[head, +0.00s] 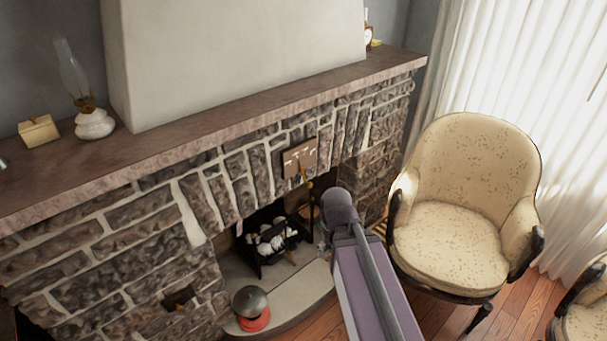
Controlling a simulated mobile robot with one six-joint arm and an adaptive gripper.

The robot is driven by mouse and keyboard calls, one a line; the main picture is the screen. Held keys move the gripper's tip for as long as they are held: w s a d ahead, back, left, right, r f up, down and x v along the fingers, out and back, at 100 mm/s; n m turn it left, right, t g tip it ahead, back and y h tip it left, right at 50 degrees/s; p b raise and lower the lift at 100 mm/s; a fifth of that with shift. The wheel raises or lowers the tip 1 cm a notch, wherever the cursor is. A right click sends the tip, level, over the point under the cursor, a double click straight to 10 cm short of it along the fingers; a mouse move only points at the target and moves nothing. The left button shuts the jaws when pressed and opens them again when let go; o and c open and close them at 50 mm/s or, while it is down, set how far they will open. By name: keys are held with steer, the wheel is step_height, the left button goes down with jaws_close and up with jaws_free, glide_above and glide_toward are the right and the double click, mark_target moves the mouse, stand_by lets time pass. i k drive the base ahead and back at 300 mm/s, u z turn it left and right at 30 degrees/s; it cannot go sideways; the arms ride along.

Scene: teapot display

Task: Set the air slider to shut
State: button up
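A brown plate (299,158) with small pale markings is fixed to the stone face of the fireplace, above its opening. A thin brass-coloured lever or handle (302,171) shows at its lower part; I take this to be the air slider, but its exact setting is too small to tell. My purple arm comes up from the bottom of the head view, and its rounded grey joint is below and right of the plate, apart from it in the picture. I cannot make out my gripper's fingers; they are hidden behind the arm or out of sight.
The fire basket (270,243) with pale lumps stands in the opening. A cream armchair (465,205) stands close on the right. The mantel (230,115) juts out above the plate. Wooden floor shows lower right.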

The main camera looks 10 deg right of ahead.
mark_target(176, 305)
steer(key=u, duration=4.25)
steer(key=i, duration=0.05)
steer(key=z, duration=2.95)
